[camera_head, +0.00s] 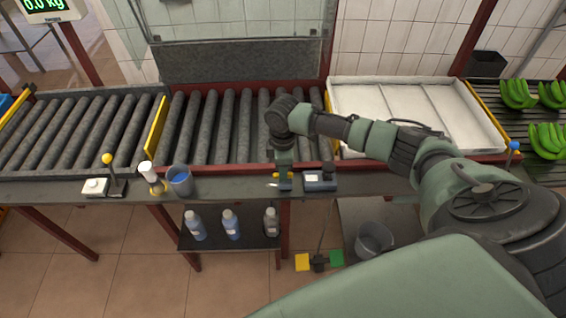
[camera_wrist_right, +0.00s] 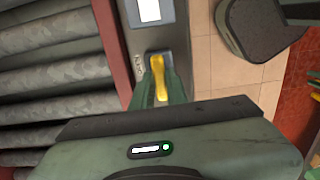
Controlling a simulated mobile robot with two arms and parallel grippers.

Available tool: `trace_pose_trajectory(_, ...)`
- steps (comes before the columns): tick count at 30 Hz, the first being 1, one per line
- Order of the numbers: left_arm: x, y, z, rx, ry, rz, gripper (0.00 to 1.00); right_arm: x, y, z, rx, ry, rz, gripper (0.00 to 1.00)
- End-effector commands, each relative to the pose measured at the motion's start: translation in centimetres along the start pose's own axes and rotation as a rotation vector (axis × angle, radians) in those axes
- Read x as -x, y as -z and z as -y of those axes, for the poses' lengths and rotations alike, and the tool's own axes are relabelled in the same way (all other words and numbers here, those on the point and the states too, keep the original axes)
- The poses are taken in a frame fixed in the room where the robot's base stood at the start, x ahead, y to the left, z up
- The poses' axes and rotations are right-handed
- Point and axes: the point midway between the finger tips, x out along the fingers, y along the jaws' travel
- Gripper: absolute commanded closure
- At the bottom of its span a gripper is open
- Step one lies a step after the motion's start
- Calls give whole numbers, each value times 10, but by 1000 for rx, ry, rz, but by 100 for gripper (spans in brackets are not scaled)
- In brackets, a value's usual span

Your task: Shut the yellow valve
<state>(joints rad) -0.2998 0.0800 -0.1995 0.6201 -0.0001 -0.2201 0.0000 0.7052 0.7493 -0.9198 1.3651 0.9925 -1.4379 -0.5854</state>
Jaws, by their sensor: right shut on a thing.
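The yellow valve handle (camera_wrist_right: 158,78) sits on a grey panel or pipe part at the table's front edge, between the two green fingers of my right gripper (camera_wrist_right: 160,92). The fingers are shut on it. In the wrist view the handle runs roughly up and down the picture. In the head view my right gripper (camera_head: 284,180) reaches down to the front edge, and only a small yellow bit of the valve (camera_head: 276,175) shows beside it; the rest is hidden. My left gripper is in neither view.
A dark device with a pale display (camera_head: 320,180) stands just right of my gripper. Roller conveyors (camera_head: 205,125) lie behind. Several bottles and a bucket (camera_head: 373,240) are below.

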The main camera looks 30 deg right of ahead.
Motion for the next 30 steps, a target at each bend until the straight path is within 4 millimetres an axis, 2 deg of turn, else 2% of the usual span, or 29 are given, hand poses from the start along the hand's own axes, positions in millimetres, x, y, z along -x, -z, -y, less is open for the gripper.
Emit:
trace_pose_trajectory(2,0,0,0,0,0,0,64,1,1,-1,3,-2,-4,100)
trace_pose_trajectory(3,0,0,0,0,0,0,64,1,1,-1,3,-2,-4,83)
trace_pose_trajectory(5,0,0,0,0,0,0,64,1,1,-1,3,-2,-4,66)
trace_pose_trajectory(6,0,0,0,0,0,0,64,1,1,0,3,-2,-3,64)
trace_pose_trajectory(17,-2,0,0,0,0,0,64,5,1,-1,1,-2,-2,64)
trace_pose_trajectory(30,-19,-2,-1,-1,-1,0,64,70,1,-1,2,-3,-4,64)
